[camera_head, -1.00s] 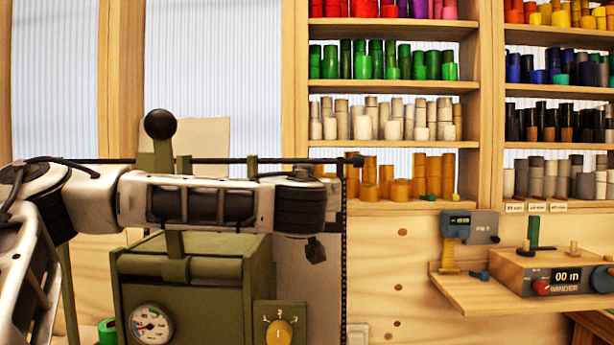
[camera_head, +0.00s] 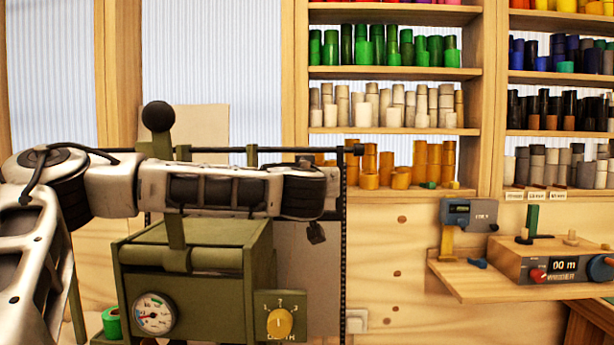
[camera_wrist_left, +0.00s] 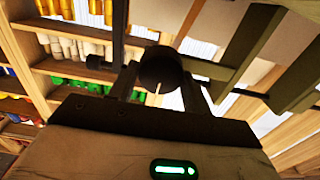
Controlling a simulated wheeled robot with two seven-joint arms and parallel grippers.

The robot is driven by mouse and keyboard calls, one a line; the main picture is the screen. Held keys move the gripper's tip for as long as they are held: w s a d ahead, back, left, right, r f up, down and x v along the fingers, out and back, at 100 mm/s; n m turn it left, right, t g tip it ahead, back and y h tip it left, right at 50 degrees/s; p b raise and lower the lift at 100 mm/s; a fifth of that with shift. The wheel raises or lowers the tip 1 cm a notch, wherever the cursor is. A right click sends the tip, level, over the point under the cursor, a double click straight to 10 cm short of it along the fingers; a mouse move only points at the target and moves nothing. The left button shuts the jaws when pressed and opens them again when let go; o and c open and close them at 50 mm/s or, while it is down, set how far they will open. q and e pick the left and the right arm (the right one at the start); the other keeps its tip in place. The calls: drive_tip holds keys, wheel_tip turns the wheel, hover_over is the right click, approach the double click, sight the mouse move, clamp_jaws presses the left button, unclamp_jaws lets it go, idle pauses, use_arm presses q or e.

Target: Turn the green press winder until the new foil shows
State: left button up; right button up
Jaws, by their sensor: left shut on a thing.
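The green press (camera_head: 190,262) stands at lower left in the head view, with a black ball-topped lever (camera_head: 158,116), a dial gauge (camera_head: 153,314) and a yellow depth knob (camera_head: 280,322). In the left wrist view my left gripper (camera_wrist_left: 160,92) is shut on a dark round knob (camera_wrist_left: 160,66), one finger on each side. I take it for the winder knob, but its mount is too dark to tell. The foil is not clearly seen. My right gripper is not in view.
A thin dark bar with a knobbed end (camera_head: 357,150) runs behind my arm. Shelves (camera_head: 395,136) of coloured rolls fill the back wall. A green roll (camera_head: 111,323) lies left of the press.

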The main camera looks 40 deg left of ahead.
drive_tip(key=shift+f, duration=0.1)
use_arm(q)
drive_tip(key=shift+w+d+f+m+b, duration=0.1)
drive_tip(key=shift+m+b, duration=0.6)
drive_tip(key=shift+m, duration=2.55)
drive_tip(key=shift+d+f+m+b, duration=0.1)
drive_tip(key=shift+m+b, duration=0.65)
drive_tip(key=shift+m, duration=2.55)
drive_tip(key=shift+w+d+f+m+b, duration=0.1)
drive_tip(key=shift+m+b, duration=0.6)
drive_tip(key=shift+m, duration=2.55)
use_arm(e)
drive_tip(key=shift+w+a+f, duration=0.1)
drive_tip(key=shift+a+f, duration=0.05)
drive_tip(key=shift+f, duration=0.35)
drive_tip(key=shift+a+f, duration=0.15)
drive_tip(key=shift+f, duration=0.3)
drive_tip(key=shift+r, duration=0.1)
use_arm(q)
drive_tip(key=o, duration=1)
drive_tip(key=shift+c, duration=0.2)
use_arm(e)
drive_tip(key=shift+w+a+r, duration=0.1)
use_arm(q)
drive_tip(key=shift+s, duration=0.1)
